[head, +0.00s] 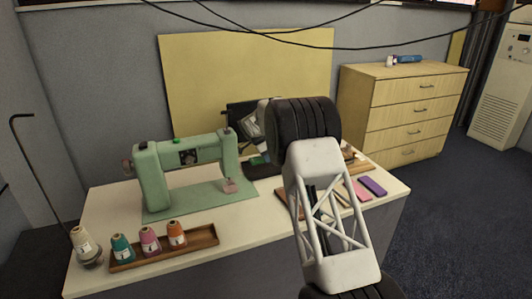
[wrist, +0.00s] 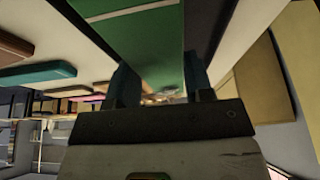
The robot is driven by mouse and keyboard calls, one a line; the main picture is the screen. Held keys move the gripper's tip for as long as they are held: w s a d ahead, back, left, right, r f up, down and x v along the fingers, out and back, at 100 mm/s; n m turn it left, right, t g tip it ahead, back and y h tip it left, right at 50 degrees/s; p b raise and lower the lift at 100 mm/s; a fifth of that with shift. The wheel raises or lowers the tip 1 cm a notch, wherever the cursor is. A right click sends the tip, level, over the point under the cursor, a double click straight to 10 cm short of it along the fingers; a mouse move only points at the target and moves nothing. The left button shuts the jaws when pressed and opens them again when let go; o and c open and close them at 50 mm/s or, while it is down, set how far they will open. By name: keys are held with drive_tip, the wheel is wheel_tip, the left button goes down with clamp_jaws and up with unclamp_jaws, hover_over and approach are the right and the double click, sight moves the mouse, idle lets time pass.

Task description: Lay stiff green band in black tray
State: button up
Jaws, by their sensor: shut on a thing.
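My gripper (wrist: 160,85) is shut on the stiff green band (wrist: 155,50), which runs between the two dark fingers and out toward the top of the wrist view. In the head view a small bit of the green band (head: 258,160) shows below my wrist, just right of the sewing machine. A dark flat surface there (head: 262,171) looks like the black tray, largely hidden by my arm. A dark strip beside the band in the wrist view (wrist: 208,35) may be its edge. I cannot tell whether band and tray touch.
A green sewing machine (head: 185,165) stands left of my gripper. A wooden tray (head: 190,247) with several thread cones lies at the front left. A purple block (head: 372,186) and a pink block (head: 356,191) lie at the right. A teal block (wrist: 40,75) shows in the wrist view.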

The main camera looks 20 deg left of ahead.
drive_tip(key=shift+f, duration=0.7)
drive_tip(key=o, duration=1)
drive_tip(key=shift+v, duration=3.85)
